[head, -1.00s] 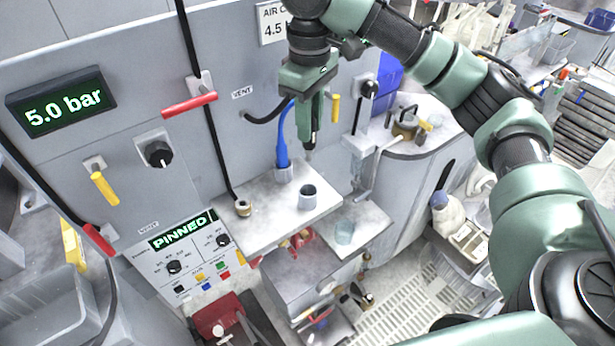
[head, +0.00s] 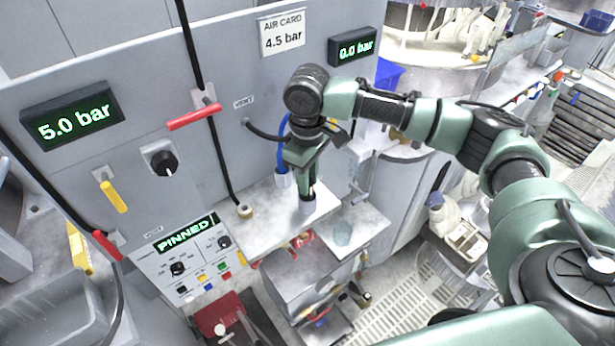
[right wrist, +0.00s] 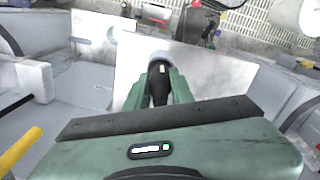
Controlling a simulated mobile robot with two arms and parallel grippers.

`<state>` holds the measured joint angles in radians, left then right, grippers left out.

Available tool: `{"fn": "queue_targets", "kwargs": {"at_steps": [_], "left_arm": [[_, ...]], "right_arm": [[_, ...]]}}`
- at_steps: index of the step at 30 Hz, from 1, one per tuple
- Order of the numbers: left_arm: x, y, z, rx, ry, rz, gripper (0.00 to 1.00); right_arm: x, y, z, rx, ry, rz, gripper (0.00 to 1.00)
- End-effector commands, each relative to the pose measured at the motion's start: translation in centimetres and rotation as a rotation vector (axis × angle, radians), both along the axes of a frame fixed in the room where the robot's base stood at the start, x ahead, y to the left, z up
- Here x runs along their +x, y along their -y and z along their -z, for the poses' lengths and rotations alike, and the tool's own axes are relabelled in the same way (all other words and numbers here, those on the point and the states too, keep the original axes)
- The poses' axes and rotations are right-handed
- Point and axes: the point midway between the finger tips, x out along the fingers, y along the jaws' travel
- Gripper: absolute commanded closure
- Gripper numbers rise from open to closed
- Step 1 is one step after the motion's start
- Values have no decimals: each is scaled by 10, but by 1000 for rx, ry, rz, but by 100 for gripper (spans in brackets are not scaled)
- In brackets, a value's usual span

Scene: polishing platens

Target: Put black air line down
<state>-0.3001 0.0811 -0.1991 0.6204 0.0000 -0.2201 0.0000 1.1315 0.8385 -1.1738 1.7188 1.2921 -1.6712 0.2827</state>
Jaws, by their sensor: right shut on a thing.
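My right gripper (head: 306,186) is shut on the black air line. Its black end (right wrist: 160,85) shows between the fingers in the right wrist view. In the head view, a black hose (head: 262,133) runs from beside the VENT label to behind the gripper. The gripper points down at the small grey cup (head: 306,206) on the pale shelf (head: 262,222). The line's end is at the cup's mouth (right wrist: 164,57); how deep it sits is hidden. My left gripper is not in view.
A blue line (head: 282,160) stands in a holder just left of the gripper. Displays read 5.0 bar (head: 74,123), 0.0 bar (head: 354,46) and PINNED (head: 186,235).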

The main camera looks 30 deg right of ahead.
Motion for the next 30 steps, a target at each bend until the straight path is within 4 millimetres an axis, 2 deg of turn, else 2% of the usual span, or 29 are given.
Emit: {"fn": "queue_targets", "kwargs": {"at_steps": [6,7,9,18,22,26,30], "left_arm": [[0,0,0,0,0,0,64],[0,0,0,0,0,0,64],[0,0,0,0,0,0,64],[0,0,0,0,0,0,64],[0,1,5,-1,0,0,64],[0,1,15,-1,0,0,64],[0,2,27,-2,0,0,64]], "right_arm": [[0,0,3,1,-1,0,100],[0,0,3,1,-1,0,71],[0,0,3,1,-1,0,55],[0,0,2,0,0,0,55],[1,-1,-5,3,3,1,55],[1,-1,-25,2,6,0,55],[2,-1,-57,3,7,-1,55]]}}
